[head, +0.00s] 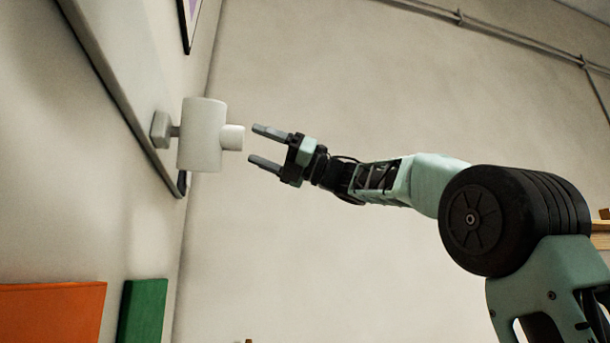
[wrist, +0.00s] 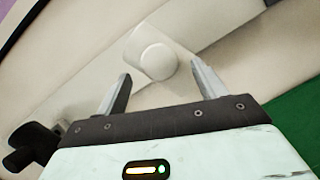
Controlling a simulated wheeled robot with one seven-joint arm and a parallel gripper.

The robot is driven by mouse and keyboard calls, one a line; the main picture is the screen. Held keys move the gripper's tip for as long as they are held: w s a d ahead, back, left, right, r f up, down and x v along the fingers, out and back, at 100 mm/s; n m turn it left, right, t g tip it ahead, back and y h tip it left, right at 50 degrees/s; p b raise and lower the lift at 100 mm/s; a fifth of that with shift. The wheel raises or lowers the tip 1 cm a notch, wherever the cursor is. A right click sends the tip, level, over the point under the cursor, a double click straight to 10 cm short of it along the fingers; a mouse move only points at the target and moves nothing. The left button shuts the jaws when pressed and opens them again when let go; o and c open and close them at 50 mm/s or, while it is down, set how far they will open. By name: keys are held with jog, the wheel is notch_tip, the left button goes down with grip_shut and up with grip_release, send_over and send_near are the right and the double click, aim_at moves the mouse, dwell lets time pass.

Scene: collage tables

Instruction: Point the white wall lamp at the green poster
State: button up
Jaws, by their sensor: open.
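The white wall lamp (head: 201,135) is fixed to the left wall by a short grey mount. It has a cylindrical body with a round knob (head: 232,138) sticking out toward my gripper. My gripper (head: 258,146) is open and empty, just right of the knob in the head view, with a small gap between. In the wrist view the lamp's round white knob (wrist: 156,56) shows beyond and between the open fingers (wrist: 160,88). The green poster (head: 143,310) is low on the left wall, below the lamp; a green area (wrist: 298,115) also shows at the right of the wrist view.
An orange panel (head: 52,312) is left of the green poster. A dark-framed picture (head: 190,22) hangs above the lamp. A grey panel (head: 108,75) runs along the wall behind the lamp. The space around my gripper is clear.

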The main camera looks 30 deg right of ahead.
jog(key=b+v, duration=0.4)
jog(key=v, duration=0.7)
jog(key=shift+s+d+f, duration=0.2)
jog(key=shift+d, duration=0.1)
